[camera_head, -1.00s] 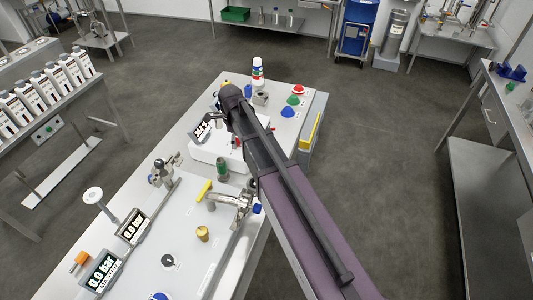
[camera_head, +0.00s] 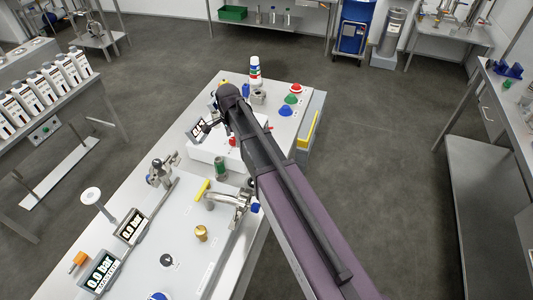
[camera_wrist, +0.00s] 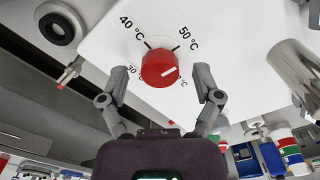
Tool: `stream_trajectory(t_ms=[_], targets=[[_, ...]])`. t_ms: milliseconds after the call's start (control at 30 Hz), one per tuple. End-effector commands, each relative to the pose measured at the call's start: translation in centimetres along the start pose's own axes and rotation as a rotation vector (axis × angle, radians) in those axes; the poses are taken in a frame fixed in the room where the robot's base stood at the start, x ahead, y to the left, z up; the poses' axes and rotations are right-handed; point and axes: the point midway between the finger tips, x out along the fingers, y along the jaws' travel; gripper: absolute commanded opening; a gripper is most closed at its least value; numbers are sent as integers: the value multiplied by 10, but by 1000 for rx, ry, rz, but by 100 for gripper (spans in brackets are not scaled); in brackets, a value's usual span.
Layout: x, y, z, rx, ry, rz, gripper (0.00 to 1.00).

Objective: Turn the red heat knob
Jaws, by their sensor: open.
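The red heat knob (camera_wrist: 159,68) sits on a white panel (camera_wrist: 220,35) in the wrist view. A dial marked 30, 40 and 50 °C surrounds it, with part of the lettering hidden behind the knob. Its white line points right and slightly up. My gripper (camera_wrist: 160,98) is open and empty. Its two fingers stand apart, one to the left and one to the right, just below the knob in the picture. I see no contact with it. In the head view my gripper (camera_head: 208,128) is over the white box (camera_head: 212,151), small and partly hidden by my arm.
Metal pipework (camera_head: 232,199) and a yellow handle (camera_head: 203,190) stand on the bench in front of the box. Red, green and blue buttons (camera_head: 291,99) and a signal light stack (camera_head: 255,72) are behind and to the right. Pressure displays (camera_head: 100,271) stand at the front left.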

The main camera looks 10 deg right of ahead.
Motion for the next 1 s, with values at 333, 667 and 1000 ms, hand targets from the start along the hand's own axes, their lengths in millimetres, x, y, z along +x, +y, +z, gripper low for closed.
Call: stream_trajectory(t_ms=[333, 667, 1000], targets=[[0, 0, 0, -232, 0, 0, 82], [0, 0, 0, -453, 0, 0, 82], [0, 0, 0, -681, 0, 0, 82]])
